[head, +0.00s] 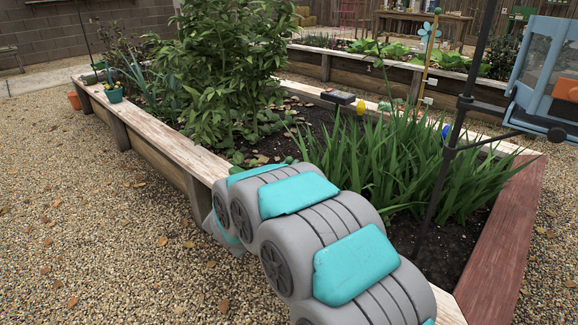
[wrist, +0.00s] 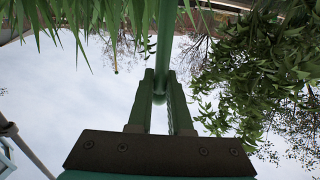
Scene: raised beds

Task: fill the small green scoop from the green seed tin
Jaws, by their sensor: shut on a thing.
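In the wrist view, my gripper (wrist: 161,76) has its two dark green fingers closed around a slim green rod (wrist: 167,38). The rod looks like the handle of the small green scoop; it runs up out of the top of the picture, so its bowl and any contents are out of sight. A rounded end of it shows between the fingers. In the head view my arm covers the gripper and the scoop. I cannot make out the green seed tin in either view.
A raised bed with a pale wooden ledge (head: 160,127) holds a leafy bush (head: 225,60) and grassy plants (head: 385,165). A green pot (head: 114,94) stands on the left ledge, a dark box (head: 338,96) on the far one. A blue lantern (head: 540,65) hangs right on a dark pole.

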